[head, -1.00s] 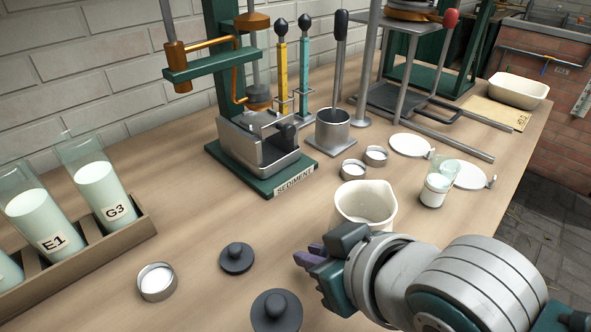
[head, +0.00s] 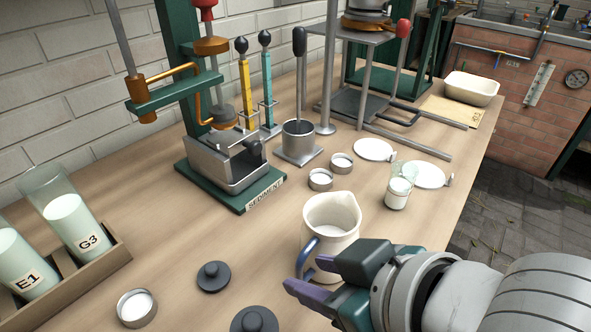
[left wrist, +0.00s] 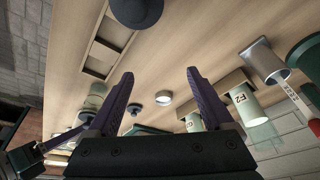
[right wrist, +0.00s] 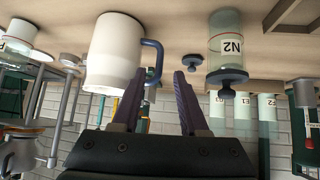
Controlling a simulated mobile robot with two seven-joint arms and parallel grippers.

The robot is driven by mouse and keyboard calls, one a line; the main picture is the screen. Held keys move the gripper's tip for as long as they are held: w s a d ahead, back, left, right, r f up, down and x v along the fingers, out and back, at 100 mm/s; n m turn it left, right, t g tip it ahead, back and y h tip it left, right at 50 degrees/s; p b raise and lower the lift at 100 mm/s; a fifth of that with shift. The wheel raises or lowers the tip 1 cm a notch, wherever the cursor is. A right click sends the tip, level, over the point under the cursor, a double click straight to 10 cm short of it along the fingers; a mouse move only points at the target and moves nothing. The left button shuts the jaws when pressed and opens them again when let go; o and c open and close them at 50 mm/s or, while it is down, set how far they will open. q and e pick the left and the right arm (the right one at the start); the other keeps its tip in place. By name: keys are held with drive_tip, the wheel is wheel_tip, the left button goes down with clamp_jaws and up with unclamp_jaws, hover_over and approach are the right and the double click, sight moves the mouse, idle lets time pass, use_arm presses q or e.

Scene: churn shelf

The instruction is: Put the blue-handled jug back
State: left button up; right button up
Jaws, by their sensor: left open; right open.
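The cream jug (head: 332,218) with a blue handle (head: 308,254) stands upright on the bench in the head view, its handle toward the front left. My right gripper (head: 300,285) is open at the handle. In the right wrist view the jug (right wrist: 112,50) is left of centre, and its handle (right wrist: 154,62) shows between the open fingertips (right wrist: 160,75). I cannot tell whether they touch it. My left gripper (left wrist: 158,75) is open and empty in its wrist view, outside the head view.
A green press (head: 240,195) labelled SEDIMENT stands behind the jug. A glass with white contents (head: 398,190) stands to the right. Dark knobbed lids (head: 213,277) and a small tin (head: 137,307) lie at the front left. A rack (head: 95,275) holds labelled jars.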

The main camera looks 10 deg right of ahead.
drive_tip(key=s+d+r+m+g+h, duration=0.1)
drive_tip(key=s+d+r+g, duration=0.1)
drive_tip(key=s+d, duration=0.3)
drive_tip(key=s+d+r+m+g+h, duration=0.1)
drive_tip(key=s+d+m+g+h, duration=0.1)
drive_tip(key=s+d, duration=0.3)
drive_tip(key=s, duration=0.3)
drive_tip(key=shift+s+d+r+g+p, duration=0.3)
drive_tip(key=shift+s+r+p, duration=0.05)
drive_tip(key=shift+r, duration=0.05)
